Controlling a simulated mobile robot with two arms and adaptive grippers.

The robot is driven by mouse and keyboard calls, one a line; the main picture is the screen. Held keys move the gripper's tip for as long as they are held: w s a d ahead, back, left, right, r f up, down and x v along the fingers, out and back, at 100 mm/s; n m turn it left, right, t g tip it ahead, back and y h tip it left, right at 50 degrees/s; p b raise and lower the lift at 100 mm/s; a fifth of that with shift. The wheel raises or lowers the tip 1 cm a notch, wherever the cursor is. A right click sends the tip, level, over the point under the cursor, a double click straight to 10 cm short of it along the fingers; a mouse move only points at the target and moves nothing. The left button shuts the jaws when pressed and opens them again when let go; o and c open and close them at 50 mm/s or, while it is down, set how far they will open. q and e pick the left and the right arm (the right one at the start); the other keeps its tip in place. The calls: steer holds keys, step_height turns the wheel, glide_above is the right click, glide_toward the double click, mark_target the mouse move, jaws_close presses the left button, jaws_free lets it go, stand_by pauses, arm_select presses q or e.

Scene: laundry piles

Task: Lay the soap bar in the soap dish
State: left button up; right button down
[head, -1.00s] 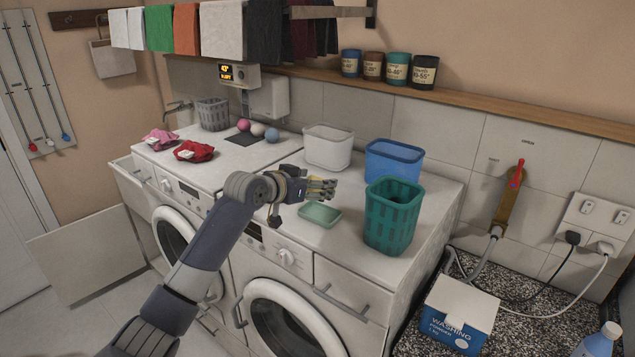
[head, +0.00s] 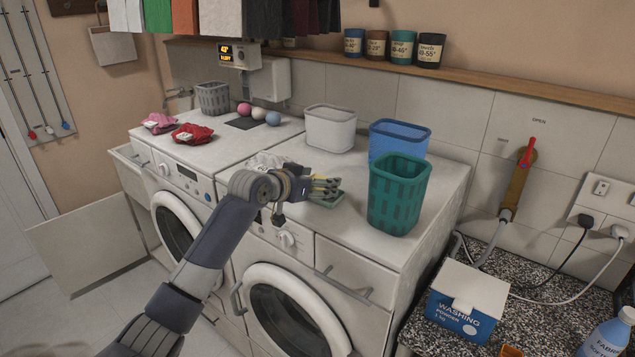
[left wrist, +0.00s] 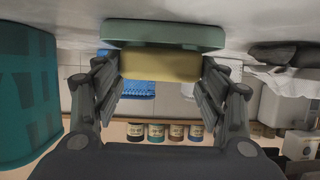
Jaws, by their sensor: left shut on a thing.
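The yellow soap bar (left wrist: 160,67) is between the fingers of my left gripper (left wrist: 160,80) in the left wrist view, and the gripper is shut on it. In the head view my left gripper (head: 325,186) is over the pale green soap dish (head: 328,201) on top of the right washing machine. The wrist view, which is upside down, shows the dish (left wrist: 163,33) right up against the bar. I cannot tell whether the bar touches the dish. The gripper hides part of the dish in the head view. My right gripper is not in view.
A green basket (head: 398,195) stands just right of the dish. A blue bin (head: 398,137) and a white bin (head: 330,128) stand behind it. Red cloth (head: 192,134) lies on the left machine.

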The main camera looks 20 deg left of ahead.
arm_select(q)
steer(key=o, duration=1)
steer(key=shift+r, duration=0.1)
steer(key=shift+o, duration=0.9)
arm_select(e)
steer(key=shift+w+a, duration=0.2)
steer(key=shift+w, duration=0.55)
arm_select(q)
steer(key=shift+s, duration=0.1)
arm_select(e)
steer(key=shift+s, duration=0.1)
arm_select(q)
steer(key=shift+s+a+r, duration=0.1)
steer(key=shift+s+a, duration=0.1)
steer(key=shift+s, duration=0.1)
steer(key=v, duration=1.1)
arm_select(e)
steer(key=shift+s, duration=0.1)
arm_select(q)
steer(key=shift+d, duration=0.1)
